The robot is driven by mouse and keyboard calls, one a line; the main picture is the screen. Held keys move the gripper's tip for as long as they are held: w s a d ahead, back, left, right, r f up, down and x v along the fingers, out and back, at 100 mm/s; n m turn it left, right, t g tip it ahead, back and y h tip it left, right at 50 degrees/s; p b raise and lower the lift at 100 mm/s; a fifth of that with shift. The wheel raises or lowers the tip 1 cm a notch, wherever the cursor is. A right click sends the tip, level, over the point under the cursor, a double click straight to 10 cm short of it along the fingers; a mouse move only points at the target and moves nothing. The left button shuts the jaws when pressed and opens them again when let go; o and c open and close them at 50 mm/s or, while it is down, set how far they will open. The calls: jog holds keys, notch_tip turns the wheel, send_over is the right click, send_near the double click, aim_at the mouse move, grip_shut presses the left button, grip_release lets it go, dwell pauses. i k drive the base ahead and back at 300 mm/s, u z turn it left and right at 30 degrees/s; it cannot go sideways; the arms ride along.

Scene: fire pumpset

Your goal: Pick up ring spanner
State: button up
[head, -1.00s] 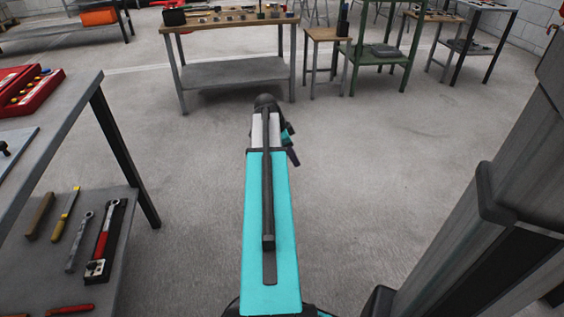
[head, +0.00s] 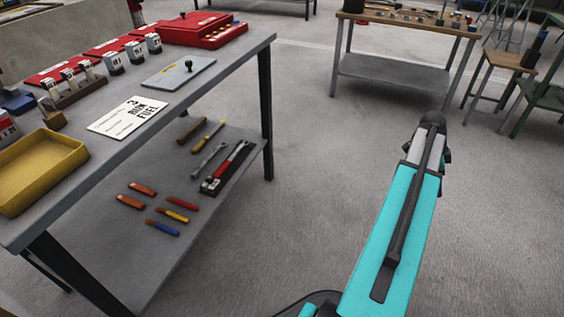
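A grey metal spanner (head: 209,159), which looks like the ring spanner, lies on the lower shelf of the grey workbench at left. Its ends are too small to make out surely. It lies between a yellow-handled tool (head: 208,137) and a red-handled tool on a black holder (head: 226,167). My teal arm link is at the right over open floor, well apart from the shelf. My gripper cannot be made out in this view.
The workbench top (head: 195,108) overhangs the shelf (head: 225,205), with a black front leg (head: 266,115). Several coloured-handled tools lie nearer on the shelf. A yellow tray (head: 38,170) stands on top. Floor right of the bench is clear. A wooden-topped table (head: 405,17) stands behind.

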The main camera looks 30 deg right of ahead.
aim_at(194, 175)
jog(key=u, duration=0.15)
jog(key=k, duration=0.65)
jog(key=z, duration=1.05)
jog(key=i, duration=1.25)
jog(key=u, duration=0.7)
